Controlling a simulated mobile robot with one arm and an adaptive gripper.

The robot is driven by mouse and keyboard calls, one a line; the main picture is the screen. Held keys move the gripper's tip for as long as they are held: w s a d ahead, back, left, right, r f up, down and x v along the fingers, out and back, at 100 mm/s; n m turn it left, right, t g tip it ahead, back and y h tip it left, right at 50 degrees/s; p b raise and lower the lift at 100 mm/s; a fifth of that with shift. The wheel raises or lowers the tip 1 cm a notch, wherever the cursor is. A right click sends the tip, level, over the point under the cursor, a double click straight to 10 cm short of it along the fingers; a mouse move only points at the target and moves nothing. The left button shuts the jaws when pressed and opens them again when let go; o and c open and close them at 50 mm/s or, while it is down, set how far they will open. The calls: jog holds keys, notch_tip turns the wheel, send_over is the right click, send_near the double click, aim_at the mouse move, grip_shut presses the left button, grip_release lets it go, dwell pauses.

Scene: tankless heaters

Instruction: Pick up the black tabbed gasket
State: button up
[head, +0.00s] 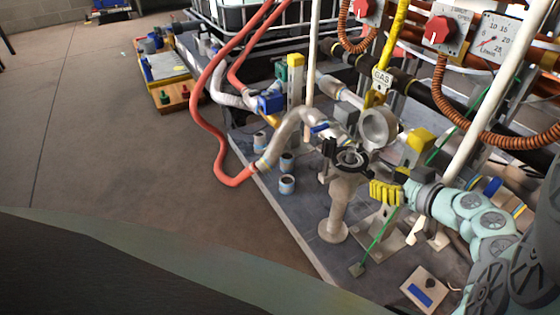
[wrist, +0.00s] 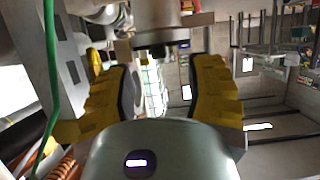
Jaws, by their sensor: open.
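The black tabbed gasket (head: 352,159) shows in the head view as a dark ring on top of a beige upright pipe stand, with a dark tab at its left. My gripper (head: 386,190), with yellow ridged fingers, is just right of the stand and slightly lower in the picture, apart from the gasket. In the wrist view my gripper (wrist: 157,92) has its two yellow fingers spread wide, with nothing between them. A pale round metal part with a dark piece below it is at the top of that view; I cannot tell whether that piece is the gasket.
A silver round flange (head: 379,129) stands close behind the gasket. A red hose (head: 205,110) and pipes crowd the left and back. Small grey cylinders (head: 287,184) stand on the grey platform. A green wire (head: 379,240) runs below my gripper.

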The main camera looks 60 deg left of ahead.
aim_at(374, 174)
jog(key=shift+b+x, duration=0.85)
jog(key=shift+x, duration=1.45)
jog(key=shift+r, duration=0.2)
jog(key=shift+c, duration=0.2)
grip_shut()
jog(key=shift+w, duration=0.1)
